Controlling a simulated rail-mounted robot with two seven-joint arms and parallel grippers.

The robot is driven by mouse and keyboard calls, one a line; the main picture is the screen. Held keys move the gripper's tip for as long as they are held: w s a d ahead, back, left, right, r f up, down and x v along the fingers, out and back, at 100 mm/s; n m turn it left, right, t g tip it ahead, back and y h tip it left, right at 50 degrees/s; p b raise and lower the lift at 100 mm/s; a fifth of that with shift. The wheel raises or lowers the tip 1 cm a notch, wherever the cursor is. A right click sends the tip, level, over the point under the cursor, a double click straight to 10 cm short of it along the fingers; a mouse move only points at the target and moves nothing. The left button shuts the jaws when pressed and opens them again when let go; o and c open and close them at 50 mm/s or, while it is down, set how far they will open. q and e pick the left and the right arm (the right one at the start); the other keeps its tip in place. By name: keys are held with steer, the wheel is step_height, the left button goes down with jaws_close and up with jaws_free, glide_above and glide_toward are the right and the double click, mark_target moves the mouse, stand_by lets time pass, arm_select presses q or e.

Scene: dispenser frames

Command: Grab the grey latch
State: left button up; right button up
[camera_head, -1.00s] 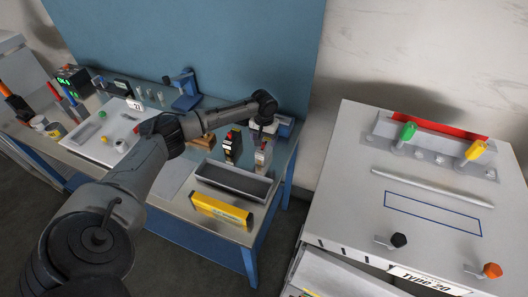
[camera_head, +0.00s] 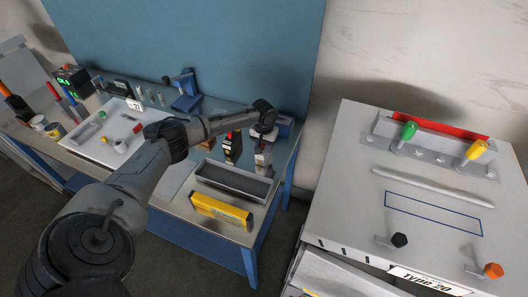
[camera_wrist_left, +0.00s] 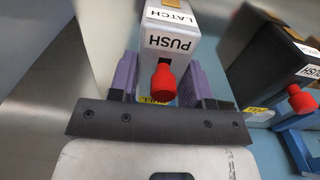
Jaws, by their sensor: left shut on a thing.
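The grey latch (camera_wrist_left: 172,41) is a pale grey block labelled LATCH and PUSH, with a red knob (camera_wrist_left: 163,84) at its front, in the left wrist view. My left gripper (camera_wrist_left: 163,72) has its two purple fingers on either side of the block, shut on it. The exact contact faces are partly hidden by the knob and fingers. In the head view a light grey unit (camera_head: 262,156) stands at the right end of the bench, under my left wrist. The left fingertips are hard to make out there. My right gripper is not in view.
A black unit (camera_head: 232,148) with a red knob stands close beside the light grey one. An open grey bin (camera_head: 222,191) and a yellow box (camera_head: 221,212) lie at the bench's front. A white tray (camera_head: 90,158) and a blue vise (camera_head: 185,93) are farther left.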

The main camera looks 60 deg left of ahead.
arm_select(q)
steer(key=c, duration=0.5)
steer(key=shift+r, duration=0.15)
